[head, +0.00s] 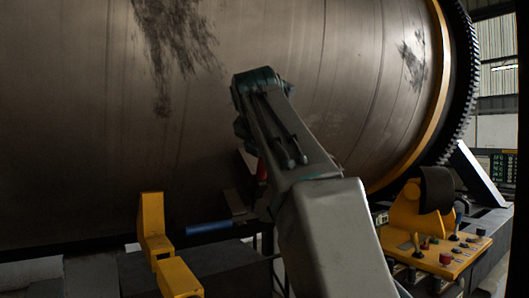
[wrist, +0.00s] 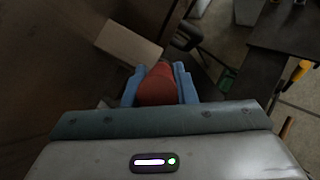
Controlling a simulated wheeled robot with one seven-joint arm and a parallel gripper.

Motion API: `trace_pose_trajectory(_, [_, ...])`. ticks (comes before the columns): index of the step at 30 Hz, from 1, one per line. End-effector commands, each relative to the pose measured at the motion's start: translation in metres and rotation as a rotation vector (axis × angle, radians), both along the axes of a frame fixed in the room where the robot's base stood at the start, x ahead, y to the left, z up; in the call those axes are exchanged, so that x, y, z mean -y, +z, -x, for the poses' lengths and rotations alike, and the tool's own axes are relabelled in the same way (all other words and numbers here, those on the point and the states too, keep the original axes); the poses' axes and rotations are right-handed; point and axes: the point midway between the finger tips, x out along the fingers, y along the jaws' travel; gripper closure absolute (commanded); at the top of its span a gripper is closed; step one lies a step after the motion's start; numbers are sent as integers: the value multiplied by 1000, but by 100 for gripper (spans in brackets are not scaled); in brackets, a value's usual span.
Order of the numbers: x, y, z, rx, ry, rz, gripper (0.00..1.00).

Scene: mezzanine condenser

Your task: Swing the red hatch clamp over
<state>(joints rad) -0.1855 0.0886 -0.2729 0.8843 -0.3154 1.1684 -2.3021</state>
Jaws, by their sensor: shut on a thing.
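The red hatch clamp (wrist: 157,85) shows in the wrist view between the two blue fingers of my gripper (wrist: 160,88). The fingers stand on either side of its rounded red end and my gripper is shut on it. In the head view only a small red sliver of the clamp (head: 262,170) shows beside my arm; my arm hides most of it and hides the fingers. A pale block-shaped piece (wrist: 128,41) lies just beyond the clamp, at upper left in the wrist view.
A large grey metal drum (head: 90,110) fills the head view's background. Yellow brackets (head: 153,228) stand at lower left, near a blue cylinder (head: 208,228). A yellow control panel (head: 440,250) with knobs and levers stands at right. Open floor (wrist: 225,45) shows at upper right in the wrist view.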

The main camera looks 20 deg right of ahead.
Motion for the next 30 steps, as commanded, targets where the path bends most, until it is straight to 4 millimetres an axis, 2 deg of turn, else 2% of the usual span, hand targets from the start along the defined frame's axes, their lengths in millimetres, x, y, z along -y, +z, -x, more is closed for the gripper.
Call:
trace_pose_trajectory(3, [1,6,1,17,0,0,100])
trace_pose_trajectory(4, [1,6,1,17,-1,1,67])
trace_pose_trajectory(6, [1,5,1,15,-1,0,54])
trace_pose_trajectory(17, [-4,5,4,8,4,-1,54])
trace_pose_trajectory(20, [-9,11,15,10,5,-1,54])
trace_pose_trajectory(30, [-35,50,75,11,2,-1,54])
